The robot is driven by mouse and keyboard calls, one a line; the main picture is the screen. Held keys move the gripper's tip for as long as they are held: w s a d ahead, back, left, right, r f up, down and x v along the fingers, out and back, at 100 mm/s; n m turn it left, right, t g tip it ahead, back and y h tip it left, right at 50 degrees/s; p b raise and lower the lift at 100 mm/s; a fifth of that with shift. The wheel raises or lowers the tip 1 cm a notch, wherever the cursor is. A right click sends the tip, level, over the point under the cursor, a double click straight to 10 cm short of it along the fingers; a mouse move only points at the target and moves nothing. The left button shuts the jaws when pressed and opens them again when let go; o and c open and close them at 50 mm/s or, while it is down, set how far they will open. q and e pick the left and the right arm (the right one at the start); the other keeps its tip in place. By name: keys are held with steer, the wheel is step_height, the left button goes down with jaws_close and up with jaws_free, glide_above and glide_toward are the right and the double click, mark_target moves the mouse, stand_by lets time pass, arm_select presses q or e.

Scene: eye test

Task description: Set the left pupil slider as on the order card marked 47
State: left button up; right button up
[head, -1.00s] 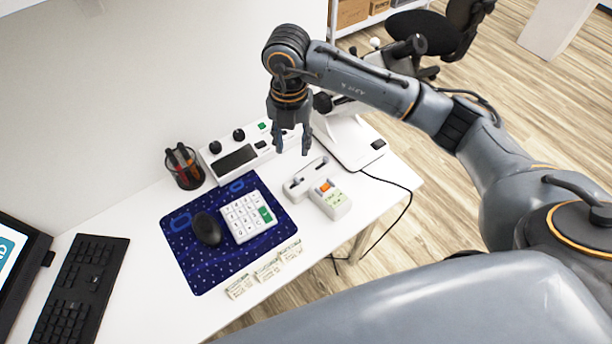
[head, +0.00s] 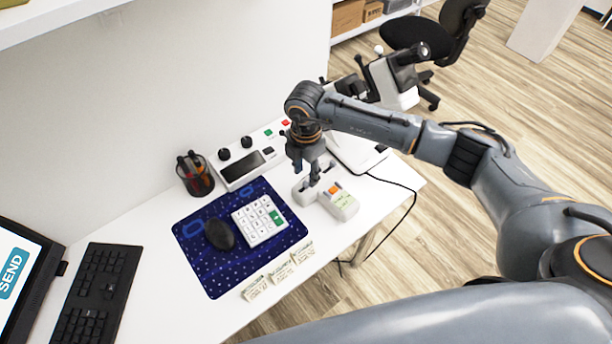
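My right gripper (head: 306,176) points down over a small white device (head: 303,196) on the desk, its two fingers apart. The fingers hide part of this device; I cannot tell whether they touch it. A white block (head: 341,205) with an orange button and a pale green patch lies against its right side. I cannot make out the left pupil slider at this size. Three small cream cards (head: 281,273) stand in a row along the front edge of the blue mat; their numbers are too small to read, so I cannot tell which is marked 47. My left gripper is not in view.
The blue mat (head: 205,275) bears a black mouse (head: 220,235) and a white keypad (head: 259,221). A pen cup (head: 196,178) and a white control box (head: 237,167) stand behind it. A keyboard (head: 97,295) and screen (head: 20,270) are at left. A black cable crosses the right edge.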

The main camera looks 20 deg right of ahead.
mark_target(305, 184)
steer(key=shift+f, duration=1.85)
jaws_close()
steer(key=shift+a, duration=0.1)
